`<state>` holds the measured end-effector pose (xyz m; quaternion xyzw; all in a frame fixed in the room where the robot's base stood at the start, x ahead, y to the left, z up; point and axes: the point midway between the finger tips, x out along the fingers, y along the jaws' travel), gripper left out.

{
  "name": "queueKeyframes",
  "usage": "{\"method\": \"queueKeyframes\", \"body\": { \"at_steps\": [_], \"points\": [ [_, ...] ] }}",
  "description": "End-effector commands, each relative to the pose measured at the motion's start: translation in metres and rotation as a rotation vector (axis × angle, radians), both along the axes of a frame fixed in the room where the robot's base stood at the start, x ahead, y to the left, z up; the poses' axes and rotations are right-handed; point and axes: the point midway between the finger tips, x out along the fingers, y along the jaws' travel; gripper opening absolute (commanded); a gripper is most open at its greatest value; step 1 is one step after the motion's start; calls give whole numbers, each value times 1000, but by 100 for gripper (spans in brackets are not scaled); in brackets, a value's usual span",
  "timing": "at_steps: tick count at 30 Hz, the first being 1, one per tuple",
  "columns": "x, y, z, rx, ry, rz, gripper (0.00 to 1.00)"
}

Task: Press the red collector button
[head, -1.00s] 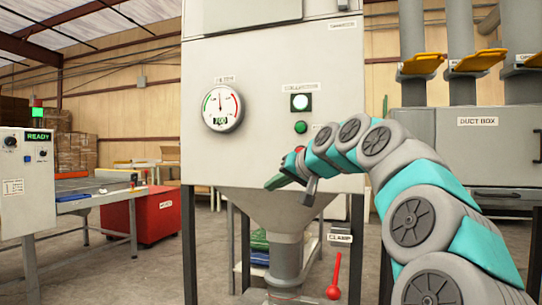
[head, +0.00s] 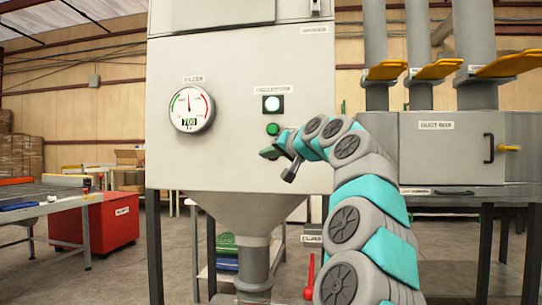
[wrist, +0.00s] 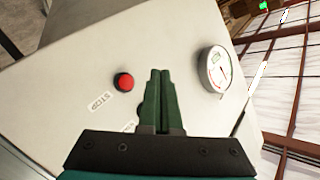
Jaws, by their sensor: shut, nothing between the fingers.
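The red button (wrist: 124,82) is a round red cap on the pale cabinet face in the wrist view. It lies just left of my gripper (wrist: 160,73), whose dark green fingers are together with nothing between them. The fingertips do not cover the button in that view. Whether they touch the panel I cannot tell. In the head view my gripper (head: 268,153) is in front of the collector panel, just below the green button (head: 273,129). The red button is hidden there behind my gripper and wrist.
A white lit lamp (head: 271,104) sits above the green button. A round gauge (head: 191,109) is on the panel's left. A funnel (head: 245,207) hangs below the cabinet, with a red lever (head: 310,278) near it. A duct box (head: 440,145) stands right.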

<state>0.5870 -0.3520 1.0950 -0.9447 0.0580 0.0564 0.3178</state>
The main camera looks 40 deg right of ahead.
Motion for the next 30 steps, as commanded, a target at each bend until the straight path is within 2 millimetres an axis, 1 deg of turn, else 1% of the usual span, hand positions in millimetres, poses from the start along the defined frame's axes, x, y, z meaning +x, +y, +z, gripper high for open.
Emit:
{"method": "queueKeyframes", "body": {
  "at_steps": [5, 15, 18, 24, 30],
  "points": [
    [9, -11, 4, 3, 0, -2, 0],
    [39, -46, 5, 1, 2, -4, 0],
    [47, -53, 5, 1, 2, -1, 0],
    [55, -63, 1, 1, 2, 0, 0],
    [57, -65, 0, 0, 1, 1, 0]
  ]
}}
